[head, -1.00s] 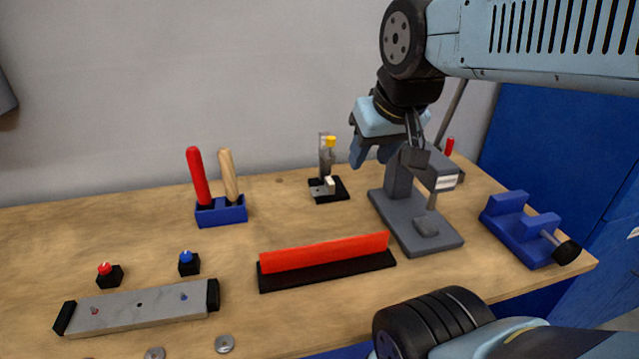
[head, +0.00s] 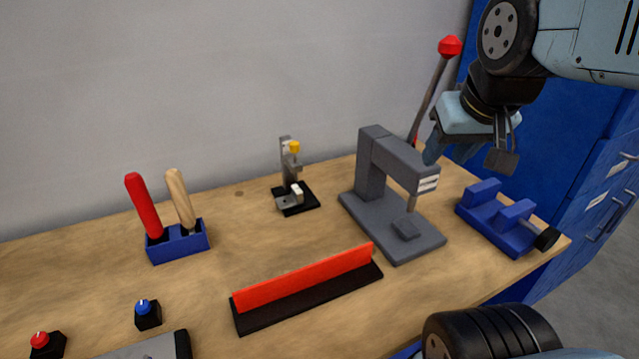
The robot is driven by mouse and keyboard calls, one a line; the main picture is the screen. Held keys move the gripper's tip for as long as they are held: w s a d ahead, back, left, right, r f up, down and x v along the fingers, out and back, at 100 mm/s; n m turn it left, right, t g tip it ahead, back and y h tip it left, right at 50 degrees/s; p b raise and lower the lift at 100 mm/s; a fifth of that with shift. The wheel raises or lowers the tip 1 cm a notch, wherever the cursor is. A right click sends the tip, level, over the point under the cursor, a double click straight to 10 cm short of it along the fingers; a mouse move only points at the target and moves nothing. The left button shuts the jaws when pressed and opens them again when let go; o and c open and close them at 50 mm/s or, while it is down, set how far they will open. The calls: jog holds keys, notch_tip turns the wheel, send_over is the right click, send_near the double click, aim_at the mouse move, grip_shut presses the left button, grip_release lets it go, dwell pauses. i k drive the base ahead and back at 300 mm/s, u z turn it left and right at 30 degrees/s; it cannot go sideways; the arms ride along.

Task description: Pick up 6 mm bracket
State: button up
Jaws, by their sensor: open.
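I cannot tell for sure which thing is the 6 mm bracket. A grey plate with a black end block (head: 183,346) is cut off at the bottom left edge. A small grey fixture with a yellow top (head: 291,170) stands on a black base at the back of the bench.
The wooden bench (head: 90,260) holds a grey press (head: 373,175), a blue vise (head: 500,220), a red bar on a black base (head: 305,278), and a blue holder with two handled tools (head: 178,241). A red button (head: 40,340) and blue button (head: 144,307) stand at lower left. Blue cabinets (head: 600,190) stand at right.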

aim_at(297, 198)
jog(key=u, duration=0.55)
jog(key=i, duration=0.1)
jog(key=z, duration=2.1)
jog(key=k, duration=2.2)
jog(key=u, duration=1.1)
jog(key=i, duration=1)
